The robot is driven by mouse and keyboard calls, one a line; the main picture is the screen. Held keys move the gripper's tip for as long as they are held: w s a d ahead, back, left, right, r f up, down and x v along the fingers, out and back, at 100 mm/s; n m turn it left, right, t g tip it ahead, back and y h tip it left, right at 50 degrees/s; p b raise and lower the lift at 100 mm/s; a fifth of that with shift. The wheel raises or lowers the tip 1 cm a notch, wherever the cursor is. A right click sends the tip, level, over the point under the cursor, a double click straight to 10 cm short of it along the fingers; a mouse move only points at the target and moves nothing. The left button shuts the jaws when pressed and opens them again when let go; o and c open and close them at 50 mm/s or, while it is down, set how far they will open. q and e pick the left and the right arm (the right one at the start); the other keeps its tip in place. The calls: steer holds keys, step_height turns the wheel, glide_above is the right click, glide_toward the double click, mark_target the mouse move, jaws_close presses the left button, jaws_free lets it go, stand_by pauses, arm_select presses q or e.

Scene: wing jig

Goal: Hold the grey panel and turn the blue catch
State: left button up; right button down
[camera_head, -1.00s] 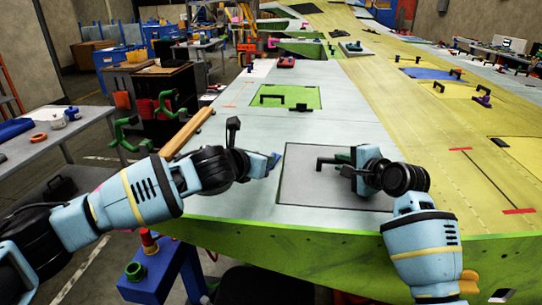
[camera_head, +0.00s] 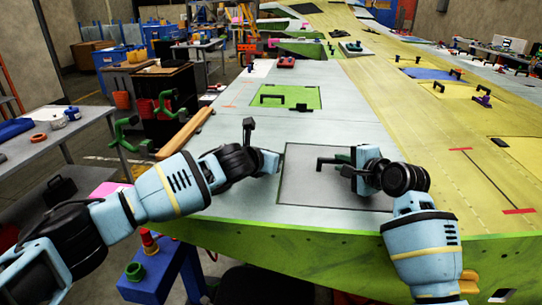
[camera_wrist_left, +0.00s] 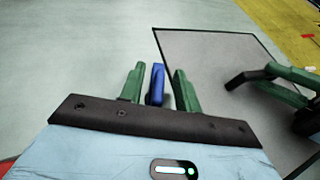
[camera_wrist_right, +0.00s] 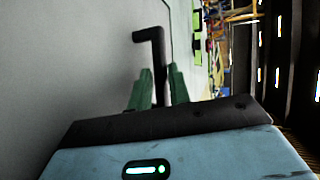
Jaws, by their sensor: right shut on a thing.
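The grey panel (camera_head: 312,190) lies in the wing surface, with a black handle (camera_head: 326,162) on it. My right gripper (camera_head: 346,162) is shut on this handle. In the right wrist view the handle (camera_wrist_right: 156,60) rises between the green fingers (camera_wrist_right: 160,90). My left gripper (camera_head: 272,162) is at the panel's left edge. In the left wrist view the blue catch (camera_wrist_left: 155,84) stands between the open green fingers (camera_wrist_left: 157,90), with a small gap on each side. The catch is hidden behind my left gripper in the head view.
A green panel (camera_head: 286,97) with a black handle lies farther up the wing. A green clamp (camera_head: 126,135) and a wooden bar (camera_head: 185,130) are along the left edge. The pale surface between the two panels is mostly clear.

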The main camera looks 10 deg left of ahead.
arm_select(q)
jaws_close()
arm_select(e)
steer(key=shift+f, duration=0.1)
arm_select(q)
steer(key=shift+d+f+n+y, duration=0.1)
steer(key=shift+n+y, duration=0.5)
steer(key=shift+y, duration=0.1)
steer(key=shift+n+t+y, duration=0.3)
steer(key=shift+n+y, duration=1.2)
steer(key=shift+y, duration=0.2)
jaws_free()
steer(key=shift+s, duration=0.1)
